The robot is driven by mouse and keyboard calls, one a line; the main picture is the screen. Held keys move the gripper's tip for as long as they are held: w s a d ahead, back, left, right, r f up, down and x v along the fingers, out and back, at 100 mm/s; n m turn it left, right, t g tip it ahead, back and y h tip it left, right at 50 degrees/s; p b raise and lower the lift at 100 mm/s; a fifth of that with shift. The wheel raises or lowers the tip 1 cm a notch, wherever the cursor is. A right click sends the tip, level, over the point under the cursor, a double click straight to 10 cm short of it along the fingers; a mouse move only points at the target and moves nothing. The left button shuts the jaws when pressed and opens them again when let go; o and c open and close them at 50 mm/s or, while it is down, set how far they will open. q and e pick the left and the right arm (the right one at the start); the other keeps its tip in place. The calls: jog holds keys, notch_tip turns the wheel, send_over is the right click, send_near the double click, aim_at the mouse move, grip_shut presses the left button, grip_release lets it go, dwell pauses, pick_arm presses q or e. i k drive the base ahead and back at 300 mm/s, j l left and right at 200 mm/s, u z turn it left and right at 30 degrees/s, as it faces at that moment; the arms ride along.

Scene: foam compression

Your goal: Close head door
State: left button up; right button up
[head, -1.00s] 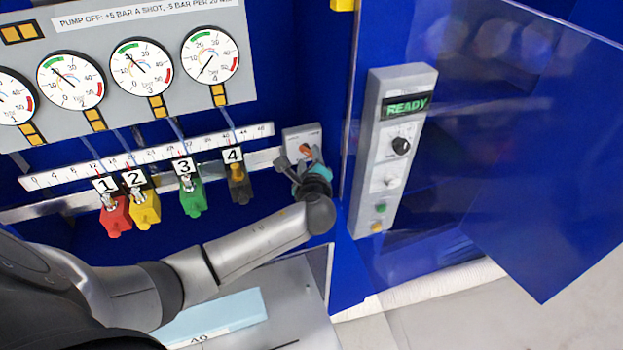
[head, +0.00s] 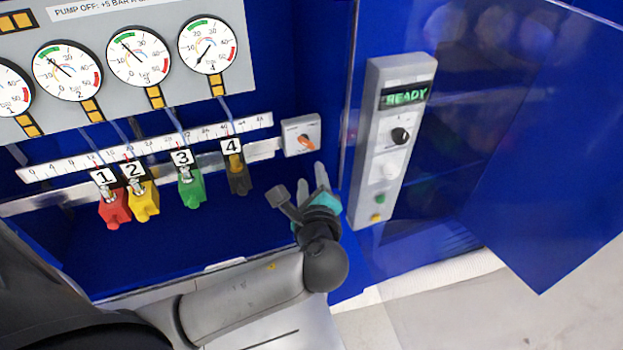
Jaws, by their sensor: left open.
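A see-through, blue-tinted door panel (head: 560,190) stands swung out at the right, beside the control column. I take it to be the head door. My left gripper (head: 305,183) is open and empty in front of the blue cabinet. Its fingers point up toward a small grey switch box with an orange knob (head: 303,137), with a gap between. The door is well to the right of this gripper, and they do not touch. My right gripper is not in view.
A grey control column (head: 391,140) reading READY stands between my left gripper and the door. Red, yellow, green and black numbered valves (head: 190,187) hang left under a scale and several gauges (head: 138,55). Pale floor (head: 450,320) is clear at lower right.

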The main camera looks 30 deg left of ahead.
aim_at(356, 4)
jog(key=k+l, duration=1.25)
